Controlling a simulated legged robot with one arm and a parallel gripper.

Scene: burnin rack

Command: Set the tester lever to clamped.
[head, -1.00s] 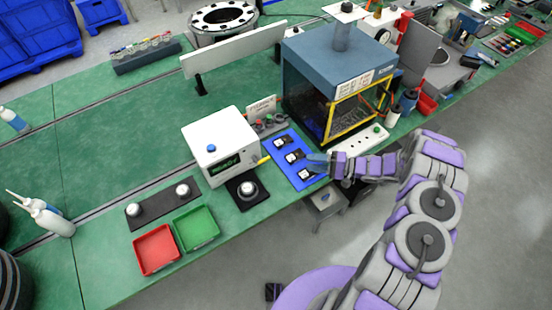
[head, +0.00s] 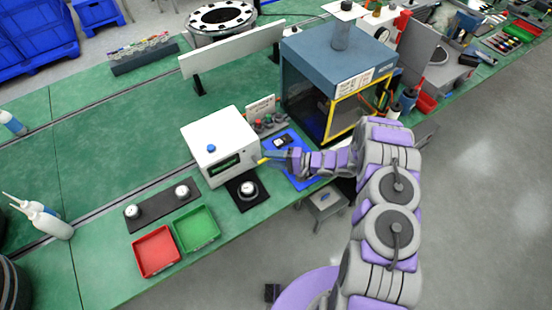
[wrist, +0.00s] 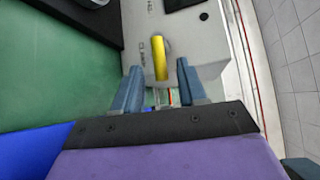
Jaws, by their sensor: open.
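The tester (head: 216,140) is a white box with a blue button on top and a dark display at its front. Its yellow lever (head: 264,160) sticks out from its right side. In the wrist view the lever (wrist: 160,58) lies just beyond my gripper (wrist: 159,88), roughly centred between the two blue-grey fingers. The fingers are apart with nothing held between them. In the head view my gripper (head: 277,160) is just right of the lever. Whether a finger touches the lever cannot be told.
A blue mat (head: 306,184) lies under my forearm, and a blue-topped chamber (head: 337,58) stands behind it. A black pad with a round white-topped part (head: 248,189) sits before the tester. Red (head: 156,251) and green (head: 196,229) trays lie at the front left.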

